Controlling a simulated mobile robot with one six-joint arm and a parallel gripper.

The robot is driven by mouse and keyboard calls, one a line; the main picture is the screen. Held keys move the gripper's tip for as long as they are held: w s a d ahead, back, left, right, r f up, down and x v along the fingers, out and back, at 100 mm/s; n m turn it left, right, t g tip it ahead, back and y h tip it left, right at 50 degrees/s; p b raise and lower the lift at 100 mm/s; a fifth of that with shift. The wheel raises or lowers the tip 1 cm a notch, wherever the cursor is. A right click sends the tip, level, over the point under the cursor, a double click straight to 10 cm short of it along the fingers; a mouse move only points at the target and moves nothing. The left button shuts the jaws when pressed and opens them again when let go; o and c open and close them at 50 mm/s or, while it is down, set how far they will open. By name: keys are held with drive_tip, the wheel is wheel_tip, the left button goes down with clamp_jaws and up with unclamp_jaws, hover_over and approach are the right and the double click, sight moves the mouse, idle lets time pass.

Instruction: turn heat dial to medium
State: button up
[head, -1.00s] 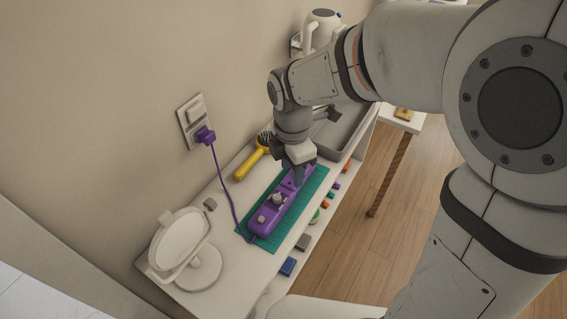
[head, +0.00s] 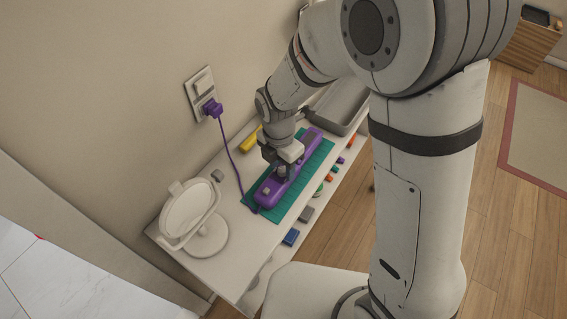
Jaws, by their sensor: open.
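A long purple appliance (head: 264,201) lies on a green mat (head: 310,175) on the white shelf top. A purple cord runs from it to a plug (head: 211,107) in the wall outlet. A grey dial (head: 282,173) stands on its upper face, with a small light grey button nearer the front end. My gripper (head: 280,168) points down over the dial and is open. Its fingertips are at the dial, which they partly hide; I cannot tell if they touch it. The dial's setting marks are too small to read.
A round white mirror (head: 189,211) on a stand is at the shelf's left end. A yellow-handled brush (head: 249,139) lies by the wall, partly hidden. A grey tray (head: 342,103) is at the far end. Several small coloured blocks, including a blue one (head: 291,237), line the right edge.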

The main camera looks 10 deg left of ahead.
drive_tip(key=c, duration=0.9)
drive_tip(key=shift+d, duration=0.25)
clamp_jaws()
drive_tip(key=shift+a, duration=0.25)
drive_tip(key=shift+m, duration=0.3)
